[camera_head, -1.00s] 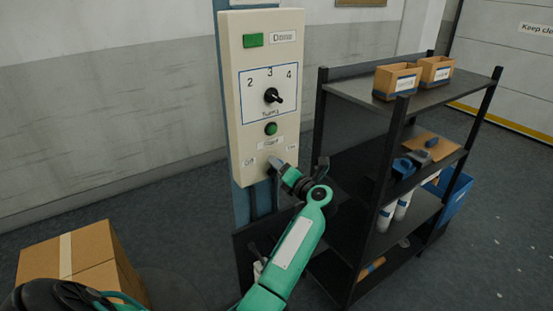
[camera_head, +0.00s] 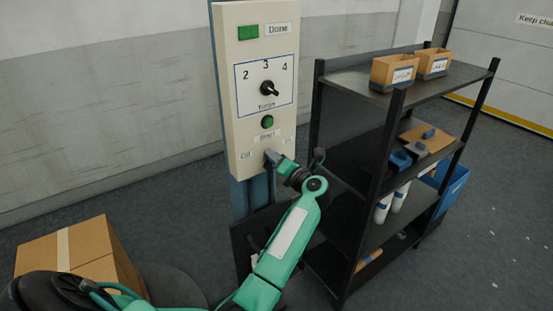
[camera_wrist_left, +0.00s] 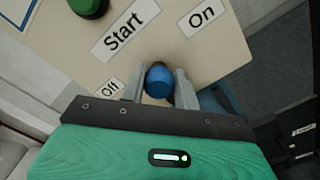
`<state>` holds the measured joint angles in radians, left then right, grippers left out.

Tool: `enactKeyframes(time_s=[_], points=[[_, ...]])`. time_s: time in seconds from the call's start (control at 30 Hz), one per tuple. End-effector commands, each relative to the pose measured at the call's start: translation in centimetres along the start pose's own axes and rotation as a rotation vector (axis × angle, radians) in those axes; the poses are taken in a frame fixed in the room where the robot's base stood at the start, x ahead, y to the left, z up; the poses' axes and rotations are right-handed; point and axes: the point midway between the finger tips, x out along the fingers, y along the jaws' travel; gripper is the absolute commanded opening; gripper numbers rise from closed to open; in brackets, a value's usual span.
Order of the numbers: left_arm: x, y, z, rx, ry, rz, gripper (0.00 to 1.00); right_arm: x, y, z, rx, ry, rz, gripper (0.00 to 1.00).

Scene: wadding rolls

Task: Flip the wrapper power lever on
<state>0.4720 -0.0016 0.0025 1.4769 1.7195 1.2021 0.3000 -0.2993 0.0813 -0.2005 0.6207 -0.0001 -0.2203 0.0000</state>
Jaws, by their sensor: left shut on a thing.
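The beige control panel (camera_head: 240,110) stands upright on a blue post. Its lower part has "Off" and "On" labels, with the lever between them. In the left wrist view the lever's blue knob (camera_wrist_left: 159,83) sits between the two grey fingers, with the Off label (camera_wrist_left: 109,88) to its left and the On label (camera_wrist_left: 203,17) up and to its right. My left gripper (camera_head: 271,157) is at the panel's lower edge, shut on the knob. The lever's shaft is hidden, so its exact angle cannot be told. My right gripper is not in view.
Above the lever are a green start button (camera_head: 267,122), a black turns dial (camera_head: 268,88) and a green Done light (camera_head: 248,32). A black shelf rack (camera_head: 345,76) stands close to the right of my left arm. A cardboard box (camera_head: 90,250) is at lower left.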

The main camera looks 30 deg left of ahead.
Motion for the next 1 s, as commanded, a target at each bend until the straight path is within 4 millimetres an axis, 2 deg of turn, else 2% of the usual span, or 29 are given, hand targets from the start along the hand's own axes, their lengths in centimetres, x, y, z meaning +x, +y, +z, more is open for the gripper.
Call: enactKeyframes(time_s=[0.57, 1.0], points=[[0.0, -0.4, -0.4, 0.059, 0.011, -0.002, 0.08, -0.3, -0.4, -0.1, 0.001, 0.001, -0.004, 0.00], [0.0, -1.5, 0.2, 0.335, 0.015, -0.007, 0.08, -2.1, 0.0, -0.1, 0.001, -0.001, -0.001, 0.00]])
